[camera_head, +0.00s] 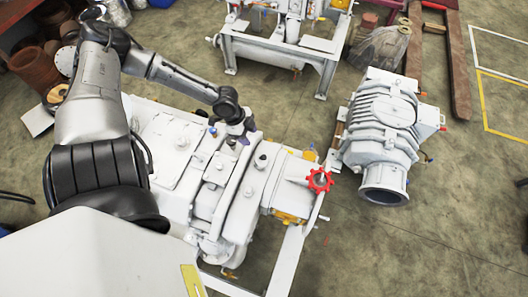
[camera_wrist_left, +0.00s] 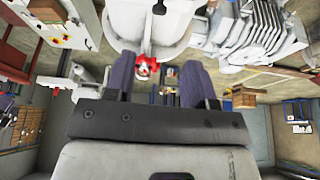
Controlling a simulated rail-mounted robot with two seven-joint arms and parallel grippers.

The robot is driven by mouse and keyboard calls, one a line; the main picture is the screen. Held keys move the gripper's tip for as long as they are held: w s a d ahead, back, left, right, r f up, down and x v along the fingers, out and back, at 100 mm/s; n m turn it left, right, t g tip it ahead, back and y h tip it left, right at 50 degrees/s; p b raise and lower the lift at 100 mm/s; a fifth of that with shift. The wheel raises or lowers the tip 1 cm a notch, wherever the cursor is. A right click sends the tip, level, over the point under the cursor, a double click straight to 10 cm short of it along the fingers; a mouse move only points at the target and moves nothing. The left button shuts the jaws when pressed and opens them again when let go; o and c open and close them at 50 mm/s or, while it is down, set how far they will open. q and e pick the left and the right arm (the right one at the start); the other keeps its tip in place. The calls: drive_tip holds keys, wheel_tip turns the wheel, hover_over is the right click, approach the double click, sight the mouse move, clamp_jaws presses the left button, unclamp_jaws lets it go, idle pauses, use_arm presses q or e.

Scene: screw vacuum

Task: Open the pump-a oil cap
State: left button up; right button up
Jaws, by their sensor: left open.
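The white pump (camera_head: 200,165) fills the middle of the head view. A small dark cap (camera_head: 261,160) stands on its top, and a blue cap (camera_head: 213,132) sits further left; which one is the oil cap I cannot tell. My left gripper (camera_head: 243,138) is above the pump top, up and left of the dark cap, apart from it. In the left wrist view my left gripper (camera_wrist_left: 160,72) shows two purple fingers spread apart with nothing held between them. A dark cap (camera_wrist_left: 158,7) shows on the white body at the top edge there. My right gripper is not in view.
A red handwheel (camera_head: 319,180) sticks out at the pump's right end. A separate white ribbed machine (camera_head: 383,125) stands on the floor to the right. Another white-framed unit (camera_head: 285,45) is at the back. The floor at the lower right is clear.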

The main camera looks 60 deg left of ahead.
sight(263, 156)
use_arm(q)
drive_tip(key=b+x, duration=0.1)
drive_tip(key=x, duration=1.2)
drive_tip(key=shift+w+d+f, duration=0.2)
drive_tip(key=shift+d+f, duration=0.05)
drive_tip(key=shift+r, duration=0.1)
drive_tip(key=c, duration=0.9)
